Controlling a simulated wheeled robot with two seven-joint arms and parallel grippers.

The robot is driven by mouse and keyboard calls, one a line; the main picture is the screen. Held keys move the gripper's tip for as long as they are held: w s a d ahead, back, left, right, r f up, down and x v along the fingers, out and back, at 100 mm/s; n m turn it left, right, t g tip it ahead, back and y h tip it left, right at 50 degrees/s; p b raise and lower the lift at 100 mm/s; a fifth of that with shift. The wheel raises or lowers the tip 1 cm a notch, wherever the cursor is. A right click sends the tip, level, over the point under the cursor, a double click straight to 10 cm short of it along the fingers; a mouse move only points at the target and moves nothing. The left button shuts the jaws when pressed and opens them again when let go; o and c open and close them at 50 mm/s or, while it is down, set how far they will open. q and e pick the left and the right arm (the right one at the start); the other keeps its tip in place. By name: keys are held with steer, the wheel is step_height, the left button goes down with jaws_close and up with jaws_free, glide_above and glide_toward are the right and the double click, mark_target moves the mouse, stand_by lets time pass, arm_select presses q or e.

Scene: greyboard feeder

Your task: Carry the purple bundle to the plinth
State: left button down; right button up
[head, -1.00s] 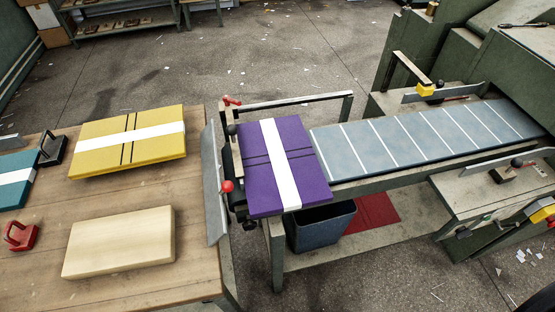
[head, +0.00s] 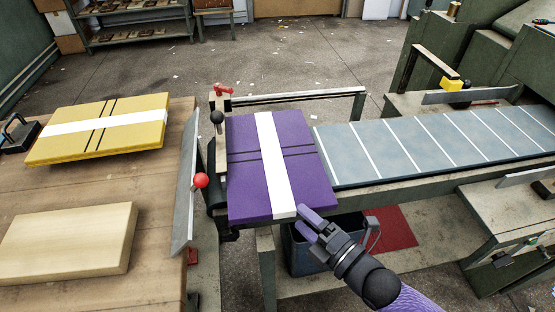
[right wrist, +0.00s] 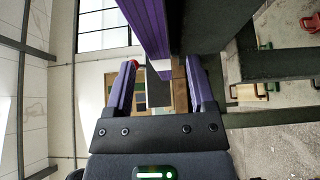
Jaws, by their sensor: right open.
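The purple bundle (head: 240,160), with a white band and dark straps, lies flat at the left end of the conveyor in the head view. My right gripper (head: 305,224) is open at the bundle's near edge, close to the end of the white band. In the right wrist view, the purple bundle's edge (right wrist: 147,25) shows beyond and between the two spread fingers (right wrist: 161,85). I cannot tell whether they touch it. A pale block (head: 68,242) stands on the wooden table at the left and may be the plinth. My left gripper is out of view.
A yellow bundle (head: 70,145) lies on the wooden table (head: 160,195). A dark bin (head: 300,255) sits below the bundle.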

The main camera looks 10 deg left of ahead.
mark_target(296, 213)
steer(key=b+x, duration=0.1)
steer(key=x, duration=0.3)
steer(key=shift+s, duration=0.1)
jaws_close()
steer(key=shift+d, duration=0.1)
stand_by(1.0)
